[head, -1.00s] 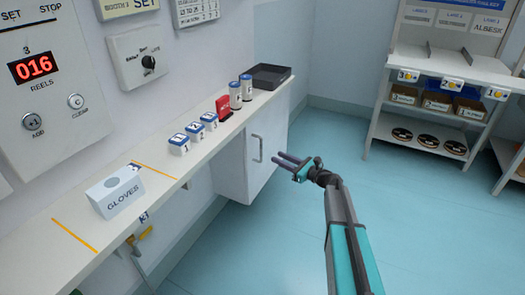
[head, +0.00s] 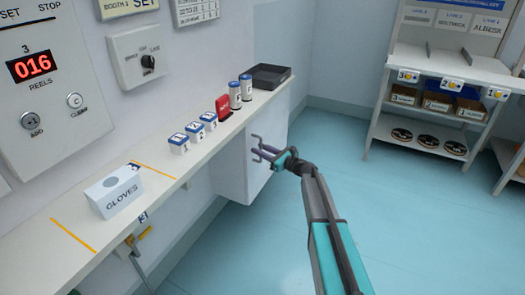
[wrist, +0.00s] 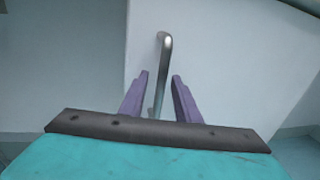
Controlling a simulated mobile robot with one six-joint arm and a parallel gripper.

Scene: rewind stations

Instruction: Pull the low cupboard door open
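The low cupboard door (head: 262,178) is a plain white panel under the far end of the shelf, and it looks shut. Its handle is a grey metal upright bar (wrist: 165,55); in the head view the fingers partly cover it. My gripper (head: 256,148) is at the door's handle side. In the wrist view my two purple fingers (wrist: 161,85) are apart, one on each side of the bar. I see small gaps between bar and fingers, so they do not appear closed on it. The bar's lower end is hidden behind my gripper.
The shelf (head: 160,195) above carries a gloves box (head: 113,192), several small blue-and-white boxes, a red item (head: 223,106), two canisters and a black tray (head: 268,76). A shelving rack (head: 430,110) stands at the right. The blue floor (head: 420,220) between is clear.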

